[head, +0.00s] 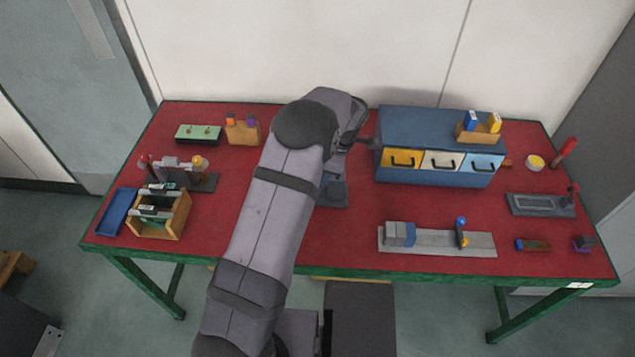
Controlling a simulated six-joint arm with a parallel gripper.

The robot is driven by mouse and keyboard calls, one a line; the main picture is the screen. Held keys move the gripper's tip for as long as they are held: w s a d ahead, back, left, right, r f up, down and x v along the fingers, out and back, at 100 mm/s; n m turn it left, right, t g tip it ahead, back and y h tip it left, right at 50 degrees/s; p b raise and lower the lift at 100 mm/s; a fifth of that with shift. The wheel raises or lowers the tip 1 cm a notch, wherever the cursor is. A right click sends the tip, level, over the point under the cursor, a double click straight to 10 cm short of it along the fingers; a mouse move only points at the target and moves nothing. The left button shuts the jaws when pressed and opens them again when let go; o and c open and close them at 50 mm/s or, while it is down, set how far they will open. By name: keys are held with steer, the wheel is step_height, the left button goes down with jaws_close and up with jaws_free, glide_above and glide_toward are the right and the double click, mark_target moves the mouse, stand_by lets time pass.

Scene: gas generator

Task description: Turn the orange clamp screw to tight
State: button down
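My arm reaches up across the middle of the red table. My gripper (367,142) is at its far end, close to the left side of the blue drawer cabinet. Its fingers are small and dark here, and I cannot tell whether they are open or shut. I cannot make out the orange clamp screw for certain. A dark grey fixture (334,194) stands right beside my arm, with its upper and left parts hidden behind the arm. A grey slide fixture (430,247) at front right bears a grey block and a small upright with a blue ball and a yellow-orange knob.
The blue cabinet (432,124) has yellow, white and light blue drawers and a wooden holder (478,132) on top. A wooden crate (160,215), blue tray (117,212) and green box (199,134) stand left. A grey tray fixture (540,205) lies right. The red table (240,185) has free room left of my arm.

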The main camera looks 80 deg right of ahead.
steer(key=shift+s+f+t+b, duration=0.15)
steer(key=shift+s+t+b, duration=0.05)
steer(key=shift+t+b, duration=0.5)
steer(key=c, duration=1.9)
jaws_free()
steer(key=shift+c, duration=0.2)
step_height(320, 180, up, 10)
steer(key=b, duration=0.3)
